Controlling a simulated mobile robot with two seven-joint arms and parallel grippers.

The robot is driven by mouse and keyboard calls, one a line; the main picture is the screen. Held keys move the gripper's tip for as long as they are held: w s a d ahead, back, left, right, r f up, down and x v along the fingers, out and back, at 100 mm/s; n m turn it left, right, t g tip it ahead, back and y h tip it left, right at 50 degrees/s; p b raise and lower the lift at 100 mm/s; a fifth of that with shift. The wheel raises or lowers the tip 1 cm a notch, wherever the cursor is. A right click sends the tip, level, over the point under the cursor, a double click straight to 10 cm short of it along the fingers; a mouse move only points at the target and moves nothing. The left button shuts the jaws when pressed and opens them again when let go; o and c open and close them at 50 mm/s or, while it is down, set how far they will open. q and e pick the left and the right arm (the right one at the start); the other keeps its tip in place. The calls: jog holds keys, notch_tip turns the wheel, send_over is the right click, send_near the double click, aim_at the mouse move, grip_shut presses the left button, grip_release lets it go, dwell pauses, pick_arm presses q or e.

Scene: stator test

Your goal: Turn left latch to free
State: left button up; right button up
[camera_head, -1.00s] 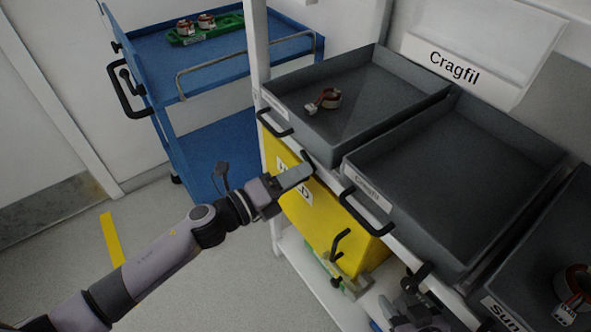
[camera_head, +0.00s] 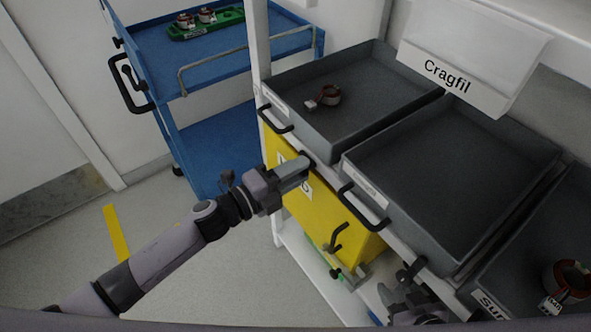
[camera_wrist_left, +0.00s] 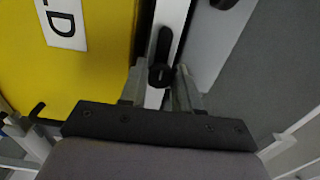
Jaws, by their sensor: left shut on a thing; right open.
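The left latch is a small black lever on the white shelf rail at the top of a yellow box (camera_head: 335,222). In the left wrist view the latch (camera_wrist_left: 164,44) shows as a dark bar with a round knob, lying roughly along the rail. My left gripper (camera_head: 302,166) is shut on the latch; in the wrist view its fingers (camera_wrist_left: 160,88) stand on both sides of the knob. In the head view the fingers hide most of the latch. My right gripper (camera_head: 408,284) is open, low at the right, apart from the box.
Grey trays with black handles stand above the box; the left one (camera_head: 385,110) holds a copper-wound part (camera_head: 329,95), the middle one (camera_head: 450,185) is empty. A blue trolley (camera_head: 210,65) with a green tray stands behind left. The floor at left is clear.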

pick_arm(q)
jog(key=o, duration=1)
jog(key=shift+o, duration=0.2)
jog(key=v, duration=0.7)
jog(key=shift+s, duration=0.1)
jog(key=s+a+f+n+y, duration=1.2)
jog(key=s+a+f+n, duration=0.2)
jog(key=n, duration=1.2)
jog(key=shift+s+f, duration=0.25)
jog(key=shift+s, duration=0.45)
